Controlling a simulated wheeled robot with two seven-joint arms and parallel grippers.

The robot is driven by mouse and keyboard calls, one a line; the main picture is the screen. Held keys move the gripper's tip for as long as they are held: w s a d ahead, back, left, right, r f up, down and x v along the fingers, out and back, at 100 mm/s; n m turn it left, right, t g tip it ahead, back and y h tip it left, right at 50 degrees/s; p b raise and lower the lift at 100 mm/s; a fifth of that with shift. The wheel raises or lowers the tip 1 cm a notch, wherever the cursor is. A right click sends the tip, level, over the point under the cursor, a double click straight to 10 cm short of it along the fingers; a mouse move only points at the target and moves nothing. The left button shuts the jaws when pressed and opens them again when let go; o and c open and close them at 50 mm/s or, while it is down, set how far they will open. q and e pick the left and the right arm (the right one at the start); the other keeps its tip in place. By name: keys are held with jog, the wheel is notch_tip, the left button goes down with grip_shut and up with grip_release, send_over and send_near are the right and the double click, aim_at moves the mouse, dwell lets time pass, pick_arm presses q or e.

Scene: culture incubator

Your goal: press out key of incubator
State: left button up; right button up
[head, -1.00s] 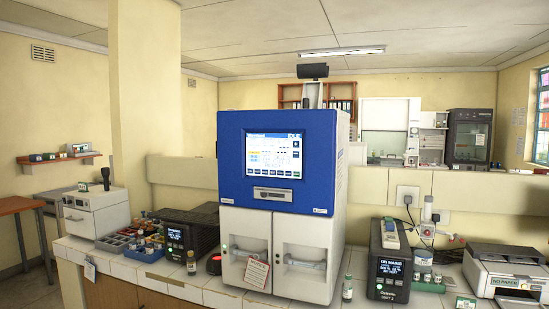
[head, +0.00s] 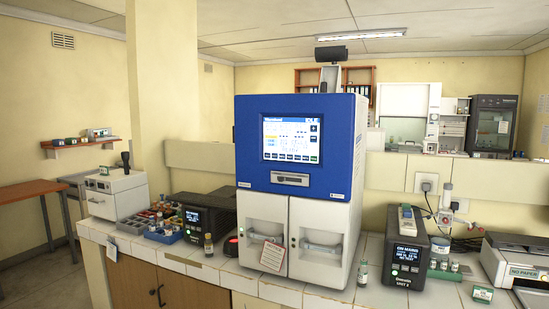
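The incubator (head: 252,157) stands upright on the tiled counter, with a blue upper front and two white lower doors (head: 318,240). Its lit touchscreen (head: 290,138) faces me. Small keys run along the screen's bottom edge and up its right side, and the rightmost bottom key (head: 314,158) is green. The key labels are too small to read, so I cannot tell which is the out key. A grey slot (head: 290,179) sits below the screen. Neither of my grippers is in view.
Left of the incubator are a dark display unit (head: 203,222), a blue tray (head: 164,237) and a small vial (head: 208,245). Right are another vial (head: 362,273), a dark unit (head: 407,262) and a printer (head: 515,265). A tag (head: 272,256) hangs on the left door.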

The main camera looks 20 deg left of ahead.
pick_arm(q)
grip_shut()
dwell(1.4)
